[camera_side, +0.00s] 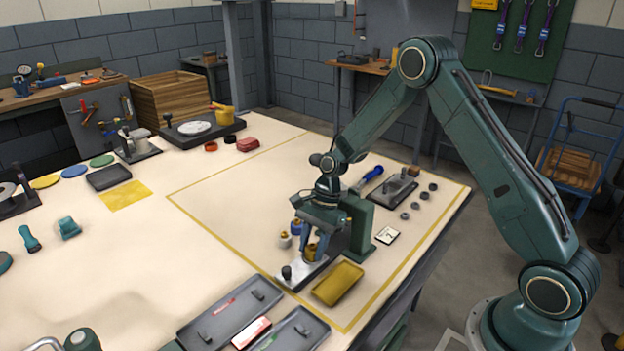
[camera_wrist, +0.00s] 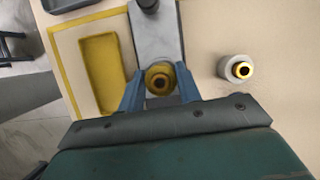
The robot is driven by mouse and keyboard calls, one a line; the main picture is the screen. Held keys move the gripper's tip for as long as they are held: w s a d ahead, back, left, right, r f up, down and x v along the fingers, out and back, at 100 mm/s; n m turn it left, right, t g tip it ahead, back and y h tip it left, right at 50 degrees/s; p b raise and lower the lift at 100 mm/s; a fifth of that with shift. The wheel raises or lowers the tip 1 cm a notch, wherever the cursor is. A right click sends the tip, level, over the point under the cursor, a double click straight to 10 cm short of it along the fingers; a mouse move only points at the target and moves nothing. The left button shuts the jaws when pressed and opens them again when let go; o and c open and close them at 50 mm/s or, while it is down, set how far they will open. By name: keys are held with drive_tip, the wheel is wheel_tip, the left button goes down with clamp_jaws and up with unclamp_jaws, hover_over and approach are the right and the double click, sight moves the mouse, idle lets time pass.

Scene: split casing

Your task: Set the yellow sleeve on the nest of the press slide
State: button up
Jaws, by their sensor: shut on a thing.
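The yellow sleeve (camera_wrist: 159,78) is between the two blue fingers of my gripper (camera_wrist: 161,88), which is shut on it. It also shows in the side view (camera_side: 311,251), low between the fingers of my gripper (camera_side: 312,248). The press slide (camera_wrist: 157,40) is a pale metal plate with a dark knob at its outer end; it also shows in the side view (camera_side: 301,273). The sleeve is over the slide's plate, apparently upright. The nest is hidden beneath the sleeve and fingers, so I cannot tell whether the sleeve touches it.
The green press body (camera_side: 359,228) stands close behind my gripper. A yellow tray (camera_side: 338,284) lies beside the slide. A grey cylinder with a yellow ring on top (camera_wrist: 237,68) stands on the slide's other side. Dark grey trays (camera_side: 230,312) lie at the front. The mid-table is clear.

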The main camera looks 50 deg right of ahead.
drive_tip(key=o, duration=1.7)
drive_tip(key=shift+c, duration=0.2)
drive_tip(key=shift+r, duration=0.1)
drive_tip(key=shift+r, duration=3.4)
drive_tip(key=shift+r, duration=0.1)
